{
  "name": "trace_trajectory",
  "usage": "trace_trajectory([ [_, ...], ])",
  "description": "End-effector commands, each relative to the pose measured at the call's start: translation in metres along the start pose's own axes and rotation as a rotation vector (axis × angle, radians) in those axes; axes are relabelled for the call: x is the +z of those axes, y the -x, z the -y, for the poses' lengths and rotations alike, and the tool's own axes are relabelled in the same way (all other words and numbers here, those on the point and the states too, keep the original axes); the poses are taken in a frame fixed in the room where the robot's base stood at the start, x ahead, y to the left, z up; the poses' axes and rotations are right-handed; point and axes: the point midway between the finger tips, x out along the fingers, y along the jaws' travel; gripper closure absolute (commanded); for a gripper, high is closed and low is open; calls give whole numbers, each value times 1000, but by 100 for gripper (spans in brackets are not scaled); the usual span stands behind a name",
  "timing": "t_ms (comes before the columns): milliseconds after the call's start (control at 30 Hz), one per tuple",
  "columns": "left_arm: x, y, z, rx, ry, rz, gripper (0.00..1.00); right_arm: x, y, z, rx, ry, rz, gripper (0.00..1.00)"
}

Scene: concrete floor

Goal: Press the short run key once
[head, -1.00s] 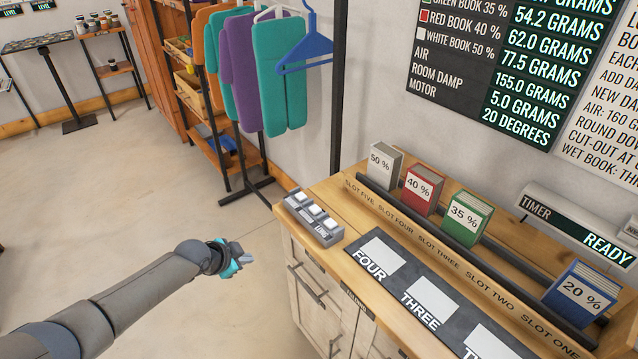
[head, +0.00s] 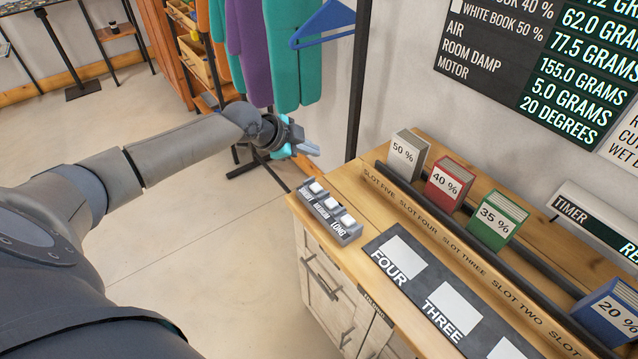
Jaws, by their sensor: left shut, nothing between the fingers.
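A grey key box (head: 330,212) sits on the near left corner of the wooden counter. It has three white keys in a row; the readable labels are MEDIUM and LONG. The key at the far left end (head: 316,187) is beside a label too small to read, and the LONG key (head: 348,220) is at the near right end. My left gripper (head: 309,150) is shut and empty. It appears above and behind the far end of the box, apart from the keys. My right gripper is not in view.
The counter (head: 352,184) holds a rack with white, red (head: 448,185), green (head: 497,220) and blue books. A dark panel marked FOUR and THREE (head: 434,318) lies in front. A clothes rack with a blue hanger (head: 325,22) stands behind my gripper.

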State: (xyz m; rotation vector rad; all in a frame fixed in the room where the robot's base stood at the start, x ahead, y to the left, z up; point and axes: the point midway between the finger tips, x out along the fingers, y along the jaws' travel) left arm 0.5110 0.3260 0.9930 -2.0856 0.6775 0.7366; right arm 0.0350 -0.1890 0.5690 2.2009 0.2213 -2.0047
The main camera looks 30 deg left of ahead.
Motion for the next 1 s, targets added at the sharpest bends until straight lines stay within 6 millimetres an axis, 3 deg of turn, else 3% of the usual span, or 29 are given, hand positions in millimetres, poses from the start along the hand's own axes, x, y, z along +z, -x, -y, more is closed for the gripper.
trace_trajectory([
  [367, 5, -7, -5, 0, 2, 0, 100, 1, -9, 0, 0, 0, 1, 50],
  [1000, 40, -54, -40, 0, 3, 1, 100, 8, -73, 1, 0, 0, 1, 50],
])
